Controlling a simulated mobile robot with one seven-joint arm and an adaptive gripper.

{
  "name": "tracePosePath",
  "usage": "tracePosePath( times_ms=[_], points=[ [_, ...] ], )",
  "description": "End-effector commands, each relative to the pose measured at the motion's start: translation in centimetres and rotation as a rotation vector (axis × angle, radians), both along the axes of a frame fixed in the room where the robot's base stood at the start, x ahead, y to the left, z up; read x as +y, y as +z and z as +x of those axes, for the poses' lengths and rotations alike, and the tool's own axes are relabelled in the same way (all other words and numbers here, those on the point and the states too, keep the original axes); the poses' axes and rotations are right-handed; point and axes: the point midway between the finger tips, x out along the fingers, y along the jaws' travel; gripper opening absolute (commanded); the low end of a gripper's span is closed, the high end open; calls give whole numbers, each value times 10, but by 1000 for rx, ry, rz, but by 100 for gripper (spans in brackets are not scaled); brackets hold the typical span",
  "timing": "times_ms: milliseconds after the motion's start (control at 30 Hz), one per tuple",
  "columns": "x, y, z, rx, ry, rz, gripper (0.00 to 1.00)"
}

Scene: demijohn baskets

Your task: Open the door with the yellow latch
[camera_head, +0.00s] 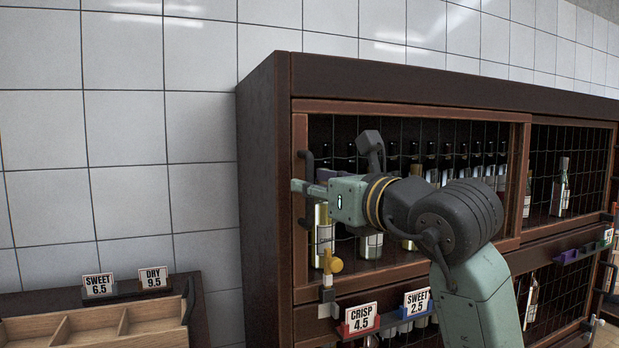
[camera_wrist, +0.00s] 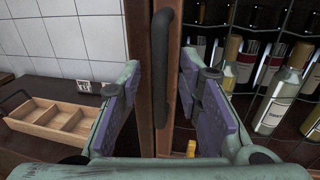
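The yellow latch (camera_head: 333,264) sits at the lower left corner of the cabinet's upper left mesh door (camera_head: 410,108). A bit of yellow, likely this latch, shows low in the wrist view (camera_wrist: 191,148). The door has a dark wood frame and looks closed. Its black vertical handle (camera_head: 305,170) is on the left frame. My gripper (camera_head: 312,182) is at the handle's height, above the latch. In the wrist view, my gripper (camera_wrist: 162,88) is open, with its purple-padded fingers on either side of the handle (camera_wrist: 162,65). Gaps show on both sides.
Several bottles (camera_head: 323,235) stand behind the mesh. Price signs reading CRISP 4.5 (camera_head: 360,318) and SWEET 2.5 (camera_head: 417,301) are below the door. A low counter with a wooden divided tray (camera_head: 95,325) stands left. Tiled wall (camera_head: 120,120) lies behind; the space left of the cabinet is free above the counter.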

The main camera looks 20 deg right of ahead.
Motion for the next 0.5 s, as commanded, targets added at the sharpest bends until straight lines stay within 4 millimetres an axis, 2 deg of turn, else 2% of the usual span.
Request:
tracePosePath(
  times_ms=[200, 500],
  points=[
    [4, 0, 18, -1, 1, 0, 32],
    [4, 0, 19, -1, 0, 0, 31]
  ],
)
